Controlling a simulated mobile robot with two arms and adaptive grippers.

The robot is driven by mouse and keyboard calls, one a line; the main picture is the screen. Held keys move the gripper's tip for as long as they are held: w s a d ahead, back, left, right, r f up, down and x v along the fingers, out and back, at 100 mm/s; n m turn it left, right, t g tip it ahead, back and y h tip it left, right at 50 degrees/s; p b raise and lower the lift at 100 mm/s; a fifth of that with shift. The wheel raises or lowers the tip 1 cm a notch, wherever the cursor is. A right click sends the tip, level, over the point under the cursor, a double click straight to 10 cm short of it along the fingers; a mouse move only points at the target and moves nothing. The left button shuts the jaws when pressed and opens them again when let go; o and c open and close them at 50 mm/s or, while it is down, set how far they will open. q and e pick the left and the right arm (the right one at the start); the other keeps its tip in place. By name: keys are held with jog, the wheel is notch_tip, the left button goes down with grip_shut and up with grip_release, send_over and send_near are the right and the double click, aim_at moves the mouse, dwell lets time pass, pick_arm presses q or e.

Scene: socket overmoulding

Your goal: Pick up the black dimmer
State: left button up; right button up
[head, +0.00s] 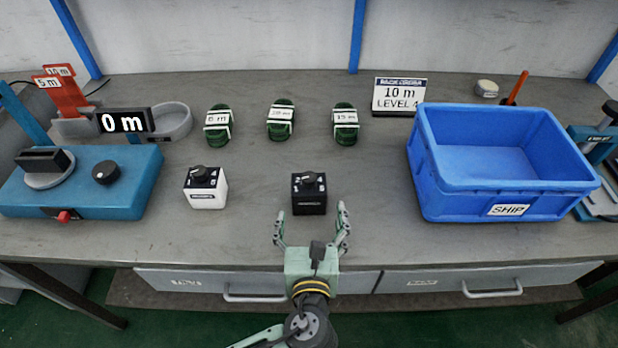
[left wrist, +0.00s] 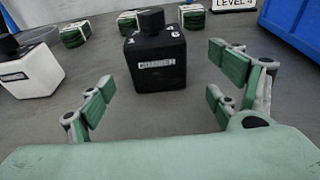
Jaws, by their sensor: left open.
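The black dimmer (head: 309,196) is a small black box with a round knob on top. It stands upright on the grey workbench near its front, right of the white dimmer (head: 206,190). My left gripper (head: 312,224) is open, with its fingers pointing at the black dimmer from the front edge side. In the left wrist view, the black dimmer (left wrist: 156,58) stands ahead of the gap between the open fingers (left wrist: 160,95), with nothing held. Its front label is too small to read. My right gripper is not in view.
A blue SHIP crate (head: 450,200) stands at the right. Several green cable coils (head: 281,122) lie behind the dimmers. A sign reading 10 m, LEVEL 4 (head: 399,96) stands at the back. A blue machine (head: 120,195) fills the left. The bench beside the black dimmer is clear.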

aim_at(309, 204)
pick_arm(q)
jog(key=shift+w, duration=0.65)
jog(key=x, duration=0.2)
jog(key=shift+w+a+r, duration=0.1)
jog(key=shift+w+a, duration=0.05)
jog(key=shift+w, duration=0.25)
jog(key=x, duration=0.2)
jog(key=shift+w, duration=0.7)
jog(key=c, duration=1.3)
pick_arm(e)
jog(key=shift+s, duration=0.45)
pick_arm(q)
jog(key=shift+c, duration=0.2)
